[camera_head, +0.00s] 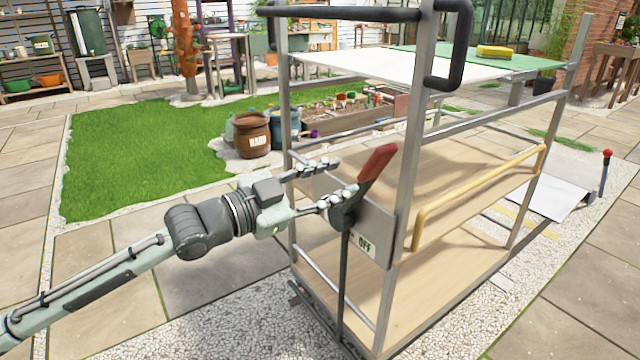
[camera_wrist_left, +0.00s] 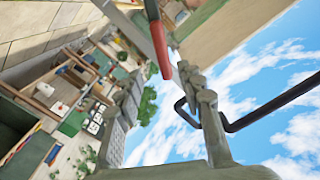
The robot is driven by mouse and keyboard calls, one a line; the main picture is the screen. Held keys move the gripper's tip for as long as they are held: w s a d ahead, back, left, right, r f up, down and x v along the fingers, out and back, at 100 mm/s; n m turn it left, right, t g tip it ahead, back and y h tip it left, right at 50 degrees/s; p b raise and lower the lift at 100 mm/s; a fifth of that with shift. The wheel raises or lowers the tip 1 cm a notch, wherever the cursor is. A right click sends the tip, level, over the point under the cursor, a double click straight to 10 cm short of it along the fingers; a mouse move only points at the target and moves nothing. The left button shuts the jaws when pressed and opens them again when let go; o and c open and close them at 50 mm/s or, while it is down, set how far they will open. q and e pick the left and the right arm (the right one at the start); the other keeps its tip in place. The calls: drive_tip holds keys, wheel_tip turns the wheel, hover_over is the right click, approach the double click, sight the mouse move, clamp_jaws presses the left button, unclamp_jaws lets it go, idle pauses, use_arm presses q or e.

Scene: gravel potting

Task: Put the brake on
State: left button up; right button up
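The brake lever has a red handle (camera_head: 378,162) on a dark pivot, mounted on a grey plate (camera_head: 376,228) at the near post of the cart (camera_head: 404,180). The handle tilts up and to the right. A label below it reads OFF (camera_head: 364,243). My left gripper (camera_head: 336,178) is open beside the lever, its fingers spread. In the head view its lower finger overlaps the lever's dark pivot; I cannot tell whether they touch. In the left wrist view the red handle (camera_wrist_left: 158,45) reaches down between the spread fingers. My right gripper is not in view.
The cart has wooden shelves (camera_head: 470,290), a yellow rail (camera_head: 480,190) and a black push handle (camera_head: 340,13) above my gripper. A yellow sponge (camera_head: 495,51) lies on its top. A red-knobbed post (camera_head: 606,170) stands at right. Paving left of the cart is clear.

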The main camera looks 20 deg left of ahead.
use_arm(q)
drive_tip(key=shift+v, duration=1.5)
